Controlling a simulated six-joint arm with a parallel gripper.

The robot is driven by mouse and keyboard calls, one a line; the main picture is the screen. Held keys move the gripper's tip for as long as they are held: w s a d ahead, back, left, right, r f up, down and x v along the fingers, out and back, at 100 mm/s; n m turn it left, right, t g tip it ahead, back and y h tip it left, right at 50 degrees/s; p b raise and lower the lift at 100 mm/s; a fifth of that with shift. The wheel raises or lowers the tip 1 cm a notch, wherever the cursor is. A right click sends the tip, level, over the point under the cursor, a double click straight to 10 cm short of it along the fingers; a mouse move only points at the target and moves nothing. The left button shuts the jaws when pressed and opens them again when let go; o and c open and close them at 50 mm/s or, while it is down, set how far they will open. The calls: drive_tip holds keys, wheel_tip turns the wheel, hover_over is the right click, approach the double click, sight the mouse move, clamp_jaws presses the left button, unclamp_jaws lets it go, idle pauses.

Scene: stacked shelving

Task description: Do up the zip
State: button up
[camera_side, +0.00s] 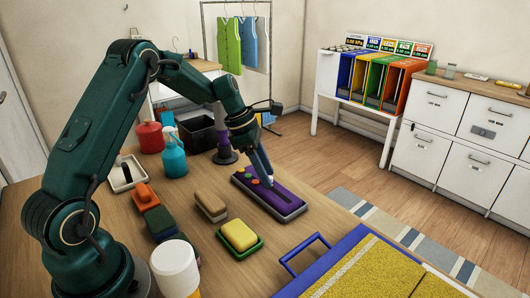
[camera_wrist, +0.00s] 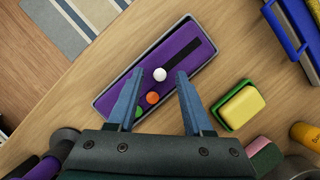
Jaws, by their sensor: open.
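A shallow grey tray (camera_side: 292,214) with a purple lining (camera_side: 285,197) lies on the table; it also shows in the wrist view (camera_wrist: 182,56). A dark straight strip (camera_wrist: 189,51) runs along the purple surface. A white ball (camera_wrist: 160,74), an orange ball (camera_wrist: 152,98) and a green ball (camera_wrist: 138,112) sit in a row near it. I cannot make out zip teeth or a zip pull. My gripper (camera_side: 268,181) is open and empty over the tray. In the wrist view its fingertips (camera_wrist: 159,73) lie either side of the white ball; contact cannot be told.
A yellow sponge on a green dish (camera_side: 240,238) and a brown brush (camera_side: 211,206) lie beside the tray. A blue-handled tray (camera_side: 305,252) is at the front right. A teal spray bottle (camera_side: 173,157) and dark bin (camera_side: 198,132) stand behind.

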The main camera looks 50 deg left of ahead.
clamp_jaws()
idle(1.4)
